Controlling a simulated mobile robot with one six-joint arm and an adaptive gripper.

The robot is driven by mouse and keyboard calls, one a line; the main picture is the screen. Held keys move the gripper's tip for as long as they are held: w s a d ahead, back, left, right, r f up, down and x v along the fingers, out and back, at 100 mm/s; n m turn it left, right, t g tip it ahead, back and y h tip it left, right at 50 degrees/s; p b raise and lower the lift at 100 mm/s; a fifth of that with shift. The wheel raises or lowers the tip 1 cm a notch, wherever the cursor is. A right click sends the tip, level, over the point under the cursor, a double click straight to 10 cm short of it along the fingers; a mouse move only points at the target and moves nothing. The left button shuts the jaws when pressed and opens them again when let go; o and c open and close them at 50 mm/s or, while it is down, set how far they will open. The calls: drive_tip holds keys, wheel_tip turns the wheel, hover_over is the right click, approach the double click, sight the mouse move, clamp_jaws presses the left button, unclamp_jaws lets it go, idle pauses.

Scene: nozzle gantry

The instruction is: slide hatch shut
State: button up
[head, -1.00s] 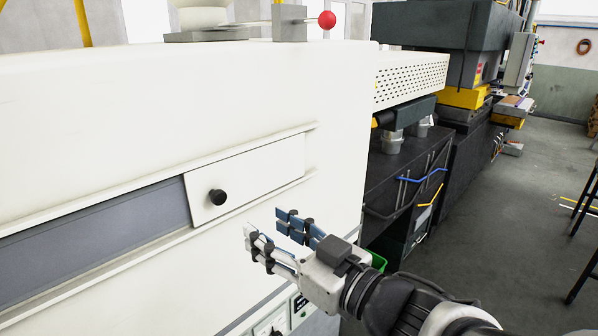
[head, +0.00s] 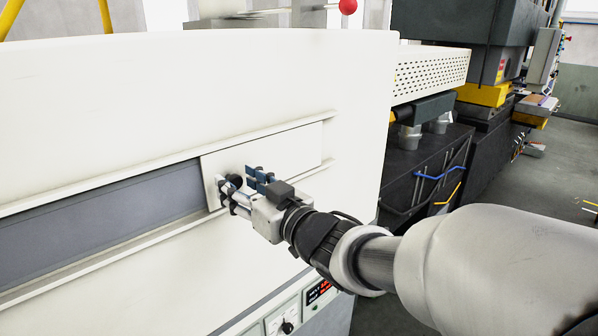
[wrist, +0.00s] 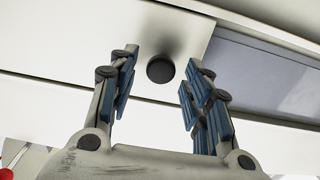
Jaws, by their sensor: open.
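The hatch (head: 296,146) is a white flat panel in a rail track on the big white housing. It stands at the right part of the track, with a grey-blue recessed strip (head: 95,222) uncovered to its left. Its round black knob (wrist: 160,69) sits near its left end in the head view. My gripper (head: 241,180) is at the knob, open, with blue-padded fingers. In the wrist view the knob shows between the two fingertips, with a gap on both sides. In the head view the fingers partly hide the knob.
Upper and lower rails (head: 110,188) border the track. A control panel with a red display (head: 318,291) lies below. A red ball-ended lever (head: 348,6) stands on top. To the right are a perforated white guard (head: 432,72) and dark machines.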

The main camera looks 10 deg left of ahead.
clamp_jaws()
idle(0.5)
